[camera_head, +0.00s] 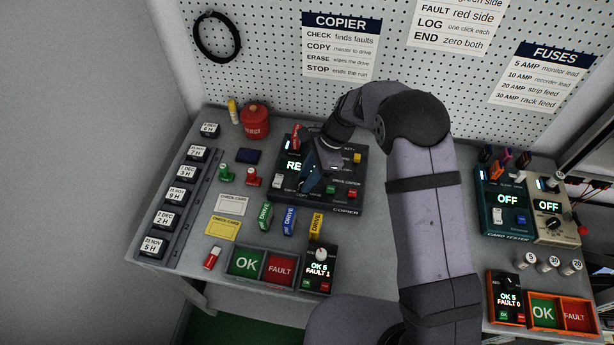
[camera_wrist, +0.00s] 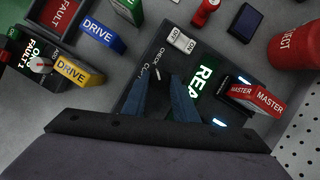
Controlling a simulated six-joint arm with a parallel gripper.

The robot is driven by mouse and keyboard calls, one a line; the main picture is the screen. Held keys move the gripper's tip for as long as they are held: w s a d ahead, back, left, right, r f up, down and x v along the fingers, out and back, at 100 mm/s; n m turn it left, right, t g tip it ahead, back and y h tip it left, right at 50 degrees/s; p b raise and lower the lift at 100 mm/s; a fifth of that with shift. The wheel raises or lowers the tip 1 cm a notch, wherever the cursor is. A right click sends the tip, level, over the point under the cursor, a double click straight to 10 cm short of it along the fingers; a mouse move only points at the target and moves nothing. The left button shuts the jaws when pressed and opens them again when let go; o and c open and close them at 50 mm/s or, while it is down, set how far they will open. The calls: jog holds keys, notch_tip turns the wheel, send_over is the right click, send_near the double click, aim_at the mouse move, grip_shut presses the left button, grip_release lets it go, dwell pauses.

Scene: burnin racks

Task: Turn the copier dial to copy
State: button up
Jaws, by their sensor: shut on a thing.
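The copier (camera_head: 347,211) is a dark box on the bench, with a display partly covered by my arm and reading "RE" in the head view and "REA" in the wrist view. My gripper (camera_head: 306,187) is down at the copier's left front. In the wrist view its blue fingers (camera_wrist: 164,86) are shut on the copier dial (camera_wrist: 157,74). Only a small pale mark of the dial shows between the fingertips. The labels CHECK and the start of another word, "CO", show beside it. The fingers hide the other labels, and I cannot tell which setting the dial points to.
A white ON/OFF switch (camera_wrist: 182,39) sits close to the fingers on the copier. A red MASTER block (camera_wrist: 257,100) stands in it. DRIVE blocks (camera_head: 289,221) lie in front, and a red REJECT bin (camera_head: 255,122) stands behind left. A card tester (camera_head: 505,215) is far right.

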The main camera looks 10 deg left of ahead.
jog(key=shift+n, duration=0.3)
jog(key=n, duration=0.2)
jog(key=n+g+b, duration=0.1)
jog(key=n, duration=0.1)
jog(key=shift+w+a+g+h, duration=0.15)
jog(key=shift+g+h, duration=0.15)
jog(key=shift+h, duration=0.1)
jog(key=shift+a+n+g+h+b, duration=0.1)
jog(key=shift+n+g+h+b, duration=0.45)
jog(key=shift+n, duration=1.45)
jog(key=shift+w+t, duration=0.1)
jog(key=shift+t, duration=0.15)
jog(key=o, duration=1)
jog(key=shift+b+v, duration=1.3)
jog(key=shift+v, duration=2.4)
